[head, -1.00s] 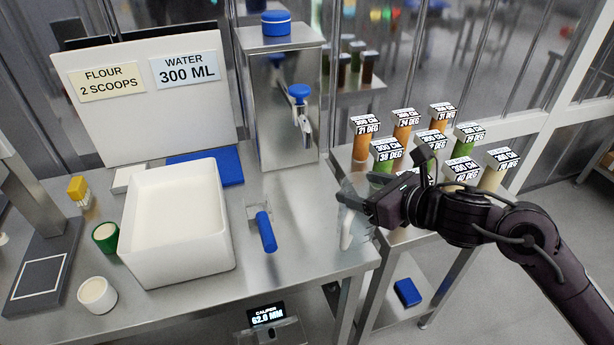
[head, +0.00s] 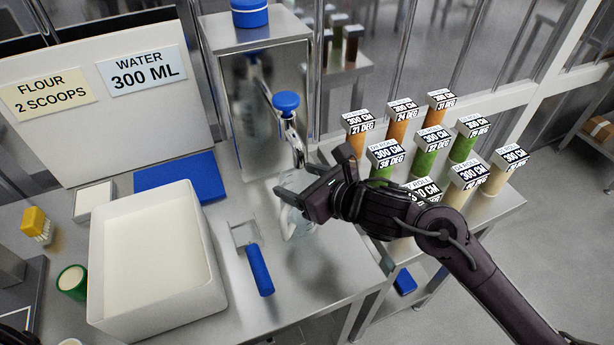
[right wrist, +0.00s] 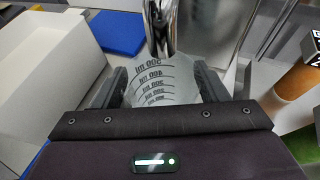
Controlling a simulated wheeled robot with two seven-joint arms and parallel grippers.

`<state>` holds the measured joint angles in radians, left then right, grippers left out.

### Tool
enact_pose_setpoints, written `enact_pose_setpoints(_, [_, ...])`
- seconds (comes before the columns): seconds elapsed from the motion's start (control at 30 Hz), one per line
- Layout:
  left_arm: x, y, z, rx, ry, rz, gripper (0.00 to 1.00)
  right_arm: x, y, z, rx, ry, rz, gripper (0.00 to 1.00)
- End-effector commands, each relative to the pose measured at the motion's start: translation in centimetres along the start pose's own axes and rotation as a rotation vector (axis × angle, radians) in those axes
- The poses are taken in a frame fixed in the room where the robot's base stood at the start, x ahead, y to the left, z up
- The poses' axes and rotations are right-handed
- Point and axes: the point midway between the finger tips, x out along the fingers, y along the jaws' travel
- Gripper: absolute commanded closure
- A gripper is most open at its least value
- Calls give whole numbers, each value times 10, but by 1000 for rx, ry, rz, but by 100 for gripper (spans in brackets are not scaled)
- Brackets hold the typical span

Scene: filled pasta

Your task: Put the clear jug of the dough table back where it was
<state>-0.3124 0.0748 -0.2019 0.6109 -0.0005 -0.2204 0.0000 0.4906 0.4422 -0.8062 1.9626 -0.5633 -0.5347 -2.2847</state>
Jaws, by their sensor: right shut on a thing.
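The clear jug (head: 298,222) is at the right part of the steel dough table (head: 330,270), just in front of the tap (head: 297,148). My right gripper (head: 300,196) is shut on the jug and covers part of it. In the right wrist view the jug (right wrist: 160,85), with its printed ml scale, sits between both fingers of the gripper (right wrist: 162,88). The metal spout (right wrist: 161,28) hangs close over its far side there. I cannot tell whether the jug touches the table. My left gripper is not in view.
The steel water dispenser (head: 262,60) stands behind the jug. A blue-handled scoop (head: 259,268) lies left of it, near a white flour bin (head: 100,275). Several labelled pasta tubes (head: 425,150) stand on a side table at right. Some bare steel lies in front of the jug.

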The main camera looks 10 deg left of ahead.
Motion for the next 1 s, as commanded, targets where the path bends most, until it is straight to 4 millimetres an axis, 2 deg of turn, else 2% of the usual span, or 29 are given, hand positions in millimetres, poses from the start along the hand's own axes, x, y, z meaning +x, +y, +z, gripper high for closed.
enact_pose_setpoints(0.07, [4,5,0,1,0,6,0,2,3,-4,0,-3,-1,77])
enact_pose_setpoints(0.2, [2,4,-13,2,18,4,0,1,2,-2,-1,-2,-2,77])
enact_pose_setpoints(0.23, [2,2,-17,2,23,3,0,2,2,-3,-1,-1,-2,31])
enact_pose_setpoints(0.4, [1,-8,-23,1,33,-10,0,2,2,-3,-1,-1,-1,11])
enact_pose_setpoints(0.67, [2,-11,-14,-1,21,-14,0,1,2,-3,-1,-1,-2,11])
enact_pose_setpoints(0.77, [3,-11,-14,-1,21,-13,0,-5,1,-3,-2,-1,-2,11])
enact_pose_setpoints(0.87, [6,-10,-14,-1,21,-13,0,-20,0,-4,-4,-3,-4,11])
enact_pose_setpoints(1.0, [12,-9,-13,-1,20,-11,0,-50,0,-5,-6,-1,-4,11])
